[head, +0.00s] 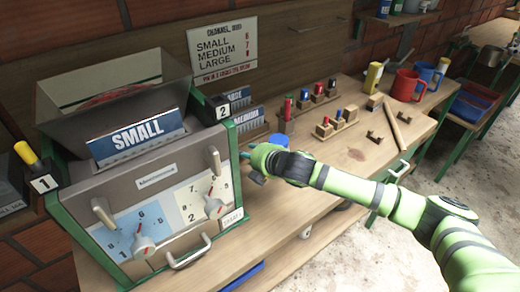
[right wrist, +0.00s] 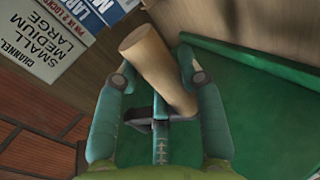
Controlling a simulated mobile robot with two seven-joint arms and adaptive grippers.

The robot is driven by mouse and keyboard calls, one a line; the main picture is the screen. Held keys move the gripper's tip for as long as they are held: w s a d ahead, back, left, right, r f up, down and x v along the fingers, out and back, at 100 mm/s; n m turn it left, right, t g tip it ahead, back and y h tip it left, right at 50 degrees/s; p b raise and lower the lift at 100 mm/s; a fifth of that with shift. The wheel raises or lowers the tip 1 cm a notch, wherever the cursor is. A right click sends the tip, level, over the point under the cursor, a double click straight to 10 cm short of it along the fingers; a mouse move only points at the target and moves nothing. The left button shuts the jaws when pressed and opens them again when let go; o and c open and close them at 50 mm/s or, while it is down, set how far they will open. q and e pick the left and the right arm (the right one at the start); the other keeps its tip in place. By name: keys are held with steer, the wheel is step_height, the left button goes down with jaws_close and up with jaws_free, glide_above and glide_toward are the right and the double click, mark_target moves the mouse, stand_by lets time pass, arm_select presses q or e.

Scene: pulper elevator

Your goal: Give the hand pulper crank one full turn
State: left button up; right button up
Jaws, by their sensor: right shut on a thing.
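The hand pulper (head: 150,178) is a grey machine with a green frame and an open hopper on top, at the left of the head view. My right gripper (head: 248,156) is at the machine's right side, by the green frame. In the right wrist view its fingers (right wrist: 155,105) are shut around a pale wooden crank handle (right wrist: 150,58), which sits tilted between them. A dark metal part crosses between the fingers below the handle. A green panel lies close on the right there. The rest of the crank is hidden in the head view. My left gripper is not in view.
The pulper's front has dials, wooden levers and a metal drawer handle (head: 188,252). A blue round thing (head: 278,141) stands behind my right gripper. Small wooden racks (head: 336,124), a red mug (head: 406,85) and a blue mug (head: 428,74) stand along the wooden bench (head: 350,155).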

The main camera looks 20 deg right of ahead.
steer(key=shift+w+f, duration=0.15)
steer(key=shift+w, duration=0.2)
steer(key=x, duration=0.3)
steer(key=shift+w+a+b, duration=0.2)
steer(key=shift+w+b, duration=0.2)
steer(key=shift+w, duration=0.15)
steer(key=w, duration=0.1)
steer(key=w+a, duration=0.1)
steer(key=w, duration=0.1)
steer(key=shift+w+a, duration=0.1)
steer(key=shift+w, duration=0.15)
steer(key=shift+r, duration=0.25)
